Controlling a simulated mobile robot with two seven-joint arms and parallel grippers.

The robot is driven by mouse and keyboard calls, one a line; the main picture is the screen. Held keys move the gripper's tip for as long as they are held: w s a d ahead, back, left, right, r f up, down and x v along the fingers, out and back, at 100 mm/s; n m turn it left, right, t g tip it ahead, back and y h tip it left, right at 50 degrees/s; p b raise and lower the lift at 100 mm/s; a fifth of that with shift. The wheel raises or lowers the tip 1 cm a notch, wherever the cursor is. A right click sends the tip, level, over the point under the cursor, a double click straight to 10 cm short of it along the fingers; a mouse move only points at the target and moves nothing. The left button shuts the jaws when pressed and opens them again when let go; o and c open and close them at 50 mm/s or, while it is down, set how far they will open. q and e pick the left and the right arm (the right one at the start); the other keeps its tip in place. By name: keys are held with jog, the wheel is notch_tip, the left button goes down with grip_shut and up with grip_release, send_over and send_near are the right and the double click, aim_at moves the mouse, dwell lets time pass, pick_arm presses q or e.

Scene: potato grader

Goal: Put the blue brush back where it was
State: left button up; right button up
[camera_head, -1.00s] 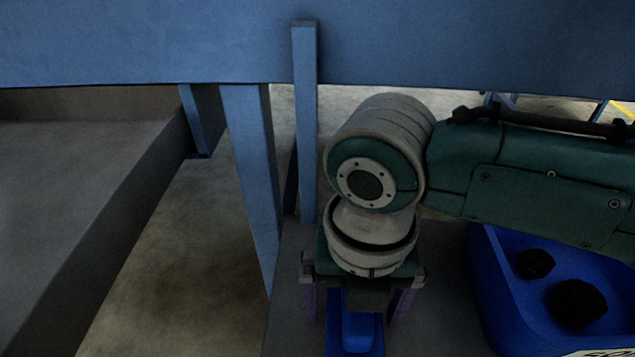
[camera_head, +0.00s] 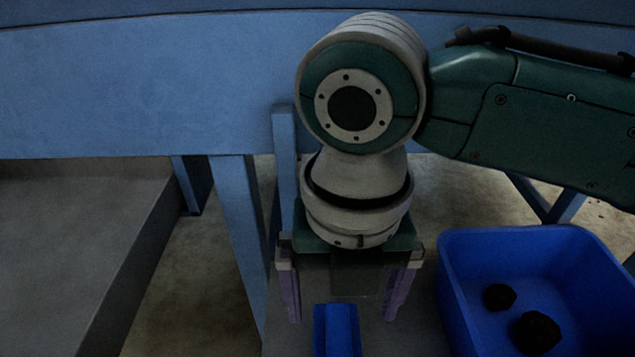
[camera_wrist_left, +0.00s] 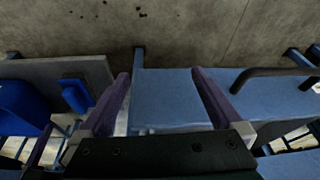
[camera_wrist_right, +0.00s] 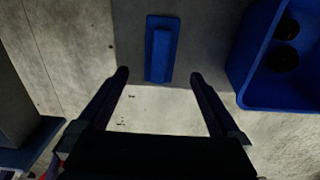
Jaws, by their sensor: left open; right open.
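The blue brush (camera_head: 337,332) lies on a grey surface (camera_head: 395,338), partly cut off by the lower edge of the head view. In the right wrist view the brush (camera_wrist_right: 161,48) shows whole, beyond the fingertips and roughly between their lines. My right gripper (camera_head: 342,312) points down, open and empty, with its purple fingers either side of the brush in the head view. A gap to the brush shows in the right wrist view. My left gripper (camera_wrist_left: 161,73) is open and empty, with the brush (camera_wrist_left: 76,95) to its left in its wrist view. It is not in the head view.
A blue bin (camera_head: 452,262) with dark lumps (camera_head: 535,332) stands right of the brush. A blue machine frame (camera_head: 130,95) with posts (camera_head: 236,205) stands behind and left. The grey surface around the brush looks clear.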

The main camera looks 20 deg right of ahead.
jog(key=s+a+m+t+y, duration=0.2)
jog(key=s+a+m+y, duration=0.35)
jog(key=m, duration=0.95)
jog(key=s+d+r+m+h, duration=0.1)
jog(key=s+d+m+h, duration=0.1)
jog(key=d+m, duration=0.5)
jog(key=s+d+r+m+t+h, duration=0.1)
jog(key=s+d+m+h, duration=0.2)
jog(key=s+d+m, duration=0.2)
jog(key=d+m, duration=0.3)
jog(key=m, duration=0.1)
jog(key=shift+t, duration=0.3)
jog(key=shift+w+a, duration=0.15)
